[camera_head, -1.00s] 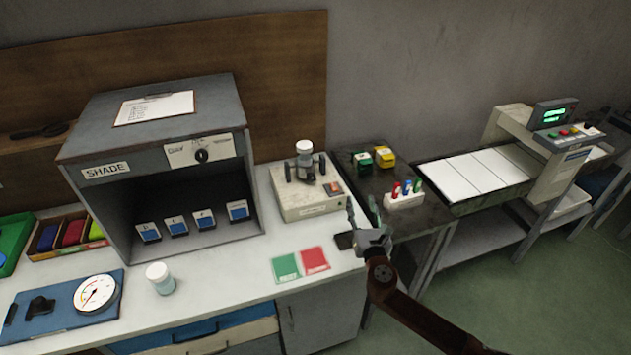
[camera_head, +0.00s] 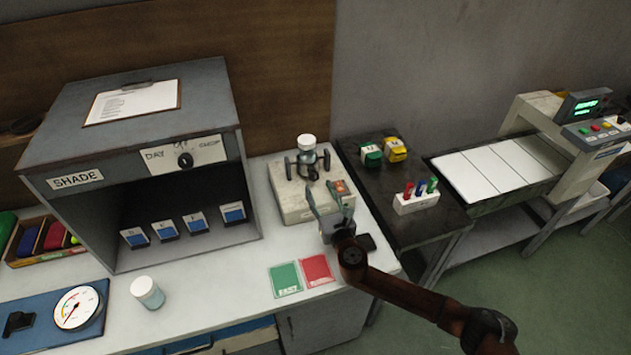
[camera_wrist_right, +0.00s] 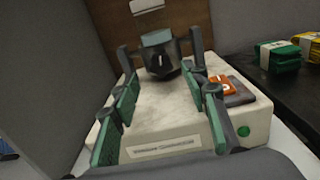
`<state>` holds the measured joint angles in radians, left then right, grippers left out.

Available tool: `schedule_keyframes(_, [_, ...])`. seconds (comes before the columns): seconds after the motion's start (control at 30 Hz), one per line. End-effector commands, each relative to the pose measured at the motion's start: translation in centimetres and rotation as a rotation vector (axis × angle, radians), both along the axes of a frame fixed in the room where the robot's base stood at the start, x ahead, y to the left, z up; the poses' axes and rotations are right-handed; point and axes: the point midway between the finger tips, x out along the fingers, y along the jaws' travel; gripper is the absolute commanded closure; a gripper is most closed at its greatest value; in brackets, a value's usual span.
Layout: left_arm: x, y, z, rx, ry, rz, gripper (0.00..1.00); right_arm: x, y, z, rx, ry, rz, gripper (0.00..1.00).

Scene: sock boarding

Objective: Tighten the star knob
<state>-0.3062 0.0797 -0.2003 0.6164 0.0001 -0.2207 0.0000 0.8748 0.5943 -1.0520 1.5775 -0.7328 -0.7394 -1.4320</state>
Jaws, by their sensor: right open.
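A beige box-shaped device (camera_head: 290,203) stands on the white counter, with a grey holder (camera_head: 307,165) on top between two dark upright posts. The right wrist view shows the dark holder (camera_wrist_right: 162,60) and the box's pale top (camera_wrist_right: 160,105). I cannot clearly make out a star knob; the dark parts around the holder are too small to tell. My right gripper (camera_head: 330,200) is open and empty over the front of the box, its green-padded fingers (camera_wrist_right: 165,112) apart and pointing at the holder. My left gripper is not in view.
The grey shade cabinet (camera_head: 150,165) stands left of the device. Green and red cards (camera_head: 300,275) and a dark pad (camera_head: 365,242) lie in front. A second jar (camera_head: 148,293) and a dial gauge (camera_head: 77,308) are at left.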

Motion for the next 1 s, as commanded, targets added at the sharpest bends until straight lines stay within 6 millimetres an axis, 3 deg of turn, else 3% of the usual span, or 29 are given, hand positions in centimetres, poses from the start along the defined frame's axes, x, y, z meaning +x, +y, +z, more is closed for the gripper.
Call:
schedule_keyframes(0.1, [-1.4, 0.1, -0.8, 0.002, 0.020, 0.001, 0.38, 1.9, 0.5, -0.3, 0.000, 0.000, -0.002, 0.59])
schedule_keyframes(0.3, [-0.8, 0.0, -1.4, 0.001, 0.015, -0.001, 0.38, 3.7, 1.2, -0.2, 0.000, 0.001, -0.001, 0.59])
schedule_keyframes(0.63, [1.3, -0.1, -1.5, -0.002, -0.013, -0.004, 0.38, 4.0, 1.5, 0.0, 0.001, 0.000, 0.002, 0.59])
schedule_keyframes(1.0, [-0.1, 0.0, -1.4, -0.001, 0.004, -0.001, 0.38, 4.0, 1.5, 0.0, 0.001, 0.000, 0.002, 0.84])
